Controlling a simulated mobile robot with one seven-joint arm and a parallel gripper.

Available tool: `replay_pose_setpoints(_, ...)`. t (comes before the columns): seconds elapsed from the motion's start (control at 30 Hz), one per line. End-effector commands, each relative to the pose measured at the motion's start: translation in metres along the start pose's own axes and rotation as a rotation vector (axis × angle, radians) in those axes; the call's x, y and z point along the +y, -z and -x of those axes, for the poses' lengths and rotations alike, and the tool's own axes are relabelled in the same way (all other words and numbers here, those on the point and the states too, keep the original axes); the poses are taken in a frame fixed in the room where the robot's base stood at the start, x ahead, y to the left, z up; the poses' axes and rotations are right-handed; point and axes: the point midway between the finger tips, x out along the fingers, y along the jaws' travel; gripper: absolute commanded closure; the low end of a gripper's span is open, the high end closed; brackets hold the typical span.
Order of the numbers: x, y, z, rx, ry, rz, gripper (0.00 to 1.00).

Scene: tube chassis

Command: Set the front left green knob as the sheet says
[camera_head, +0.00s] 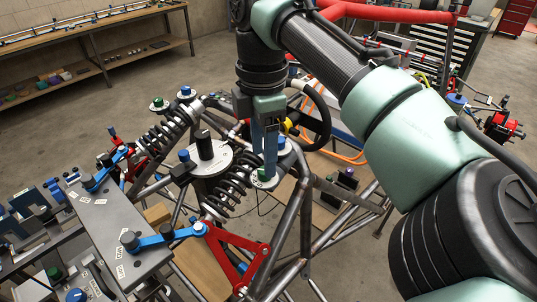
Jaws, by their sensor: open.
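My gripper (265,168) points down with its blue fingers open, right over the top of a coilover shock in the middle of the frame. A green knob (263,174) sits on that shock's pale round top, at the fingertips; I cannot tell whether they touch it. Another green knob (158,102) tops the farther shock at the upper left. A third green knob (54,272) is on a panel at the lower left. I cannot tell from this view which is the front left one. No readable sheet shows; small white labels (86,198) lie on a grey plate.
Blue knobs stand close by, on the near shock (281,143) and the far shock (186,91). Steel chassis tubes (306,215) and a red wishbone (238,250) surround the gripper. A black capped post (204,145) stands left of it. A wooden bench (100,40) is at the back left.

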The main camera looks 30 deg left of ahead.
Motion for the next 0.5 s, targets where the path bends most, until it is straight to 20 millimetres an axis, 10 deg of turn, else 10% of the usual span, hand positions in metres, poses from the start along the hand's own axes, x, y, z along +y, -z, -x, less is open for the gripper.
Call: replay_pose_setpoints(0.5, 0.000, 0.000, -0.031, 0.000, -0.001, 0.000, 0.38)
